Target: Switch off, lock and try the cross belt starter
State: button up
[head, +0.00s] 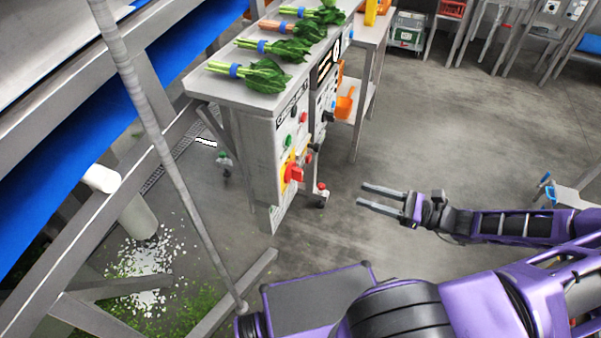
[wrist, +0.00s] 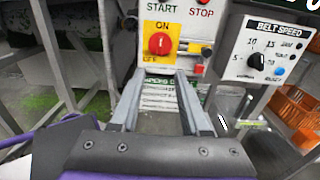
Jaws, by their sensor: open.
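The starter box (head: 262,158) is a grey cabinet face with a red rotary switch (head: 292,173) on a yellow plate. In the wrist view the red switch (wrist: 159,43) stands upright under the word ON, with OFF at the plate's lower left. A green start button (head: 289,140) and a red stop button (head: 304,117) are above it. A small dark and red item (wrist: 206,51) is right of the switch; I cannot tell what it is. My gripper (head: 361,195) is open and empty, apart from the cabinet, its fingers (wrist: 160,73) pointing toward the panel below the switch.
A belt speed panel (wrist: 262,52) with a black dial is right of the starter. Bunches of greens (head: 265,75) lie on the cabinet top. A blue belt (head: 60,172) and grey frame are at left.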

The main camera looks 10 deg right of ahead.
aim_at(302, 175)
jog(key=x, duration=1.7)
jog(key=shift+b, duration=0.3)
grip_shut()
